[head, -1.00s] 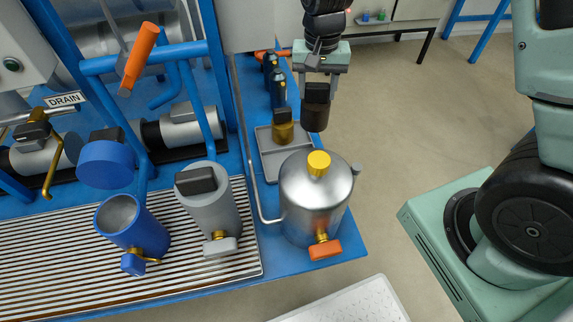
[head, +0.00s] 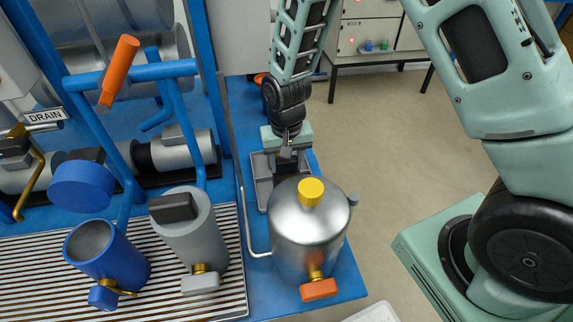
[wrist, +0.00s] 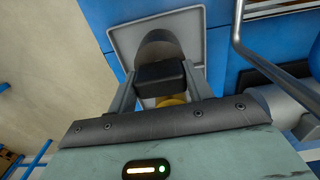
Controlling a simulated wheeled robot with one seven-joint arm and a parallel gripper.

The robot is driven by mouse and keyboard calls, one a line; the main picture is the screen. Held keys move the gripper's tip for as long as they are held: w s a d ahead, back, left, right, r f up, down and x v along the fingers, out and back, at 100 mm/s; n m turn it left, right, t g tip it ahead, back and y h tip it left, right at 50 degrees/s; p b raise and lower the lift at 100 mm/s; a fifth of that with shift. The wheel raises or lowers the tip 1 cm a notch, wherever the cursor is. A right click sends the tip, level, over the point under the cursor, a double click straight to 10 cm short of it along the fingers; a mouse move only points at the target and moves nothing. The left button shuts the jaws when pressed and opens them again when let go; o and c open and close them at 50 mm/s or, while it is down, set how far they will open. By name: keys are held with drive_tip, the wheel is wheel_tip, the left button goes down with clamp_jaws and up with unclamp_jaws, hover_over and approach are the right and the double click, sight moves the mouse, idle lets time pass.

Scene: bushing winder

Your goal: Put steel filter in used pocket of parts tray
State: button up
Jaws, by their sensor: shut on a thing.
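My gripper (wrist: 161,76) is shut on the black block handle of the steel filter (wrist: 157,44), which has a dark grey-brown round body. In the wrist view it is over the grey parts tray (wrist: 196,18). I cannot tell whether the filter touches the tray floor. In the head view my gripper (head: 285,140) is at the tray (head: 264,199), behind the steel tank, and the filter is mostly hidden.
The steel tank (head: 300,235) with a yellow cap (head: 311,191) stands close in front of the tray. A thin bent pipe (head: 243,215) runs beside it. The grey canister (head: 190,235) and blue cup (head: 105,255) stand on the slatted grate to the left. Open floor lies right.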

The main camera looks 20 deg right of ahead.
drive_tip(key=shift+f, duration=0.6)
drive_tip(key=shift+f, duration=0.15)
drive_tip(key=o, duration=1.3)
